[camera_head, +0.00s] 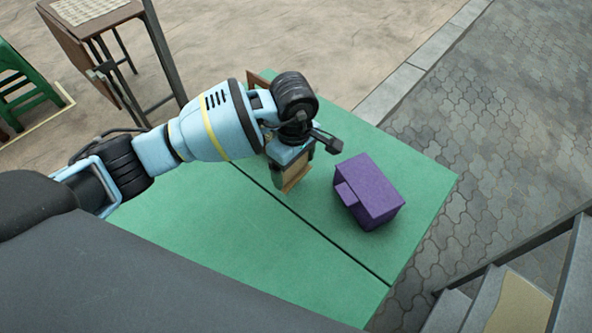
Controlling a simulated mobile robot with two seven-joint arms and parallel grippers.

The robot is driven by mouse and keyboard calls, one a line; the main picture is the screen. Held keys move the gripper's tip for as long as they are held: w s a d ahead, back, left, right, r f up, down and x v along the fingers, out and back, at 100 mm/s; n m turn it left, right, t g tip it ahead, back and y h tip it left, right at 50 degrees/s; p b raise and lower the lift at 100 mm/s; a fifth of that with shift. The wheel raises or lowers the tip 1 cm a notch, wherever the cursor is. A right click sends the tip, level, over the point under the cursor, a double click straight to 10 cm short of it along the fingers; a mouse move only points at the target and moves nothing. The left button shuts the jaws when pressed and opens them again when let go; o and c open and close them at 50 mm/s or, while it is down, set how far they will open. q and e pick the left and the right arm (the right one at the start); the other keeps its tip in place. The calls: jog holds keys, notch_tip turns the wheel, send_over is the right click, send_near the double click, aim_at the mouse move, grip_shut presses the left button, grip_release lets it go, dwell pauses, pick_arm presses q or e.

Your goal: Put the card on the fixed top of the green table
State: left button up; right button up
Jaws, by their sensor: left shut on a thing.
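The green table (215,215) fills the middle of the view, with a dark seam running diagonally across its top. Which side of the seam is the fixed top is not clear. My left gripper (291,178) reaches in from the left, points down over the table near the seam, and is shut on a small tan and brown flat piece (297,178), which looks like the card. The gripper hides much of it, and I cannot tell whether it touches the table. My right gripper is not in view.
A purple box (368,190) stands on the table just right of my left gripper. The green top left of the seam is bare. A brown table (75,45) and green stool (22,88) stand at upper left. Grey steps (490,300) are at lower right.

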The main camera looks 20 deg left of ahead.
aim_at(296, 173)
pick_arm(q)
jog(key=shift+w+f, duration=0.15)
jog(key=shift+w, duration=0.25)
jog(key=shift+f, duration=1.6)
jog(key=shift+f, duration=0.15)
jog(key=o, duration=0.8)
notch_tip(296, 173, up, 12)
jog(key=shift+r+p, duration=0.15)
jog(key=shift+p, duration=0.15)
jog(key=shift+s+d, duration=0.1)
